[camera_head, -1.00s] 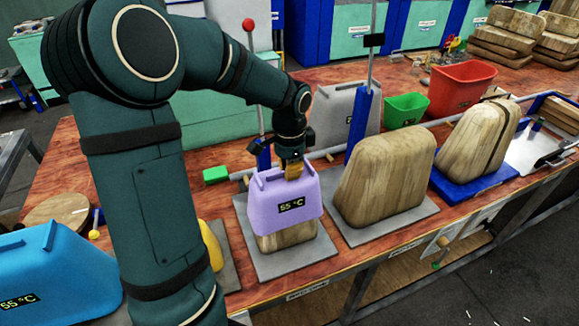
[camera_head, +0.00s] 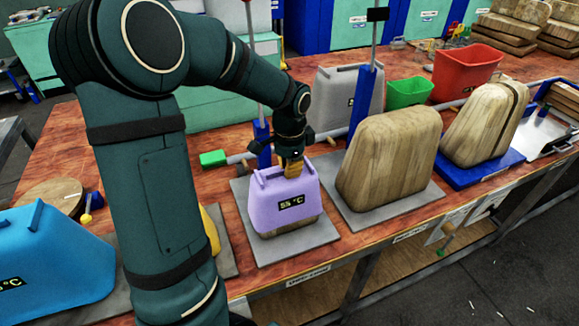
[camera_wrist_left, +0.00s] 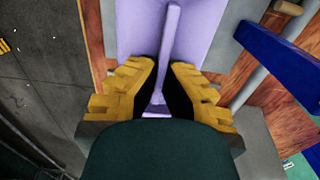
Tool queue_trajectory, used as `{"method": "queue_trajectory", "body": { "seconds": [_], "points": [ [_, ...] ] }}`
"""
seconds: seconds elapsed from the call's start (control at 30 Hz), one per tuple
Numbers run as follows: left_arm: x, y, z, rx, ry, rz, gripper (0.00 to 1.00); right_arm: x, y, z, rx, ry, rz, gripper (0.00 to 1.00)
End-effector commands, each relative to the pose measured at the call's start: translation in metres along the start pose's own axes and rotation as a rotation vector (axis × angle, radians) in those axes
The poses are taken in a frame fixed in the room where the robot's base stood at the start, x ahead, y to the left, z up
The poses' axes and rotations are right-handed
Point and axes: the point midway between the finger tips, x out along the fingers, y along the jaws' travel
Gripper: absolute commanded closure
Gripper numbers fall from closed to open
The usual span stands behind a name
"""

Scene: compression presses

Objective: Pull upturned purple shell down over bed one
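The purple shell (camera_head: 272,208) sits with its open side down over a wooden block (camera_head: 290,229) on a grey plate (camera_head: 262,250). Its front reads 55 °C. Only a thin strip of the block shows below its rim. My left gripper (camera_head: 292,168) is at the shell's top. In the left wrist view, its yellow fingers (camera_wrist_left: 162,85) close on both sides of a purple fin (camera_wrist_left: 168,40) on the shell. The shell's far side is hidden in the head view. My right gripper is not in view.
A larger bare wooden block (camera_head: 390,150) stands close on the right. A blue post (camera_head: 363,105) and a green-tipped lever (camera_head: 213,159) are behind. A blue shell (camera_head: 50,260) is at the left. Red (camera_head: 465,75) and green (camera_head: 408,92) bins are farther back.

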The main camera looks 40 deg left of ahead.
Motion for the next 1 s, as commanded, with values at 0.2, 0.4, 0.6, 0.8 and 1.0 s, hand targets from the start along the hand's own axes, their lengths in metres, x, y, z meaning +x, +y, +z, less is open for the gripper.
{"method": "queue_trajectory", "body": {
  "seconds": [0.2, 0.4, 0.6, 0.8, 1.0],
  "points": [
    [0.002, 0.000, 0.000, 0.000, 0.000, 0.000, 1.00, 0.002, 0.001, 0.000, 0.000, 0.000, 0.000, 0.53],
    [0.005, 0.000, 0.000, 0.000, 0.000, 0.000, 1.00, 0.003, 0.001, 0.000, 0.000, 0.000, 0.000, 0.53],
    [0.008, 0.000, 0.000, 0.000, 0.000, 0.000, 1.00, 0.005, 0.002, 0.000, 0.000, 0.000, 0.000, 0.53],
    [0.011, 0.000, 0.000, 0.000, 0.000, 0.000, 1.00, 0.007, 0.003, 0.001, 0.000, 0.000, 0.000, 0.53],
    [0.013, 0.000, 0.000, 0.000, 0.000, 0.000, 1.00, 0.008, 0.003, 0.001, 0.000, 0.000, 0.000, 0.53]
  ]
}}
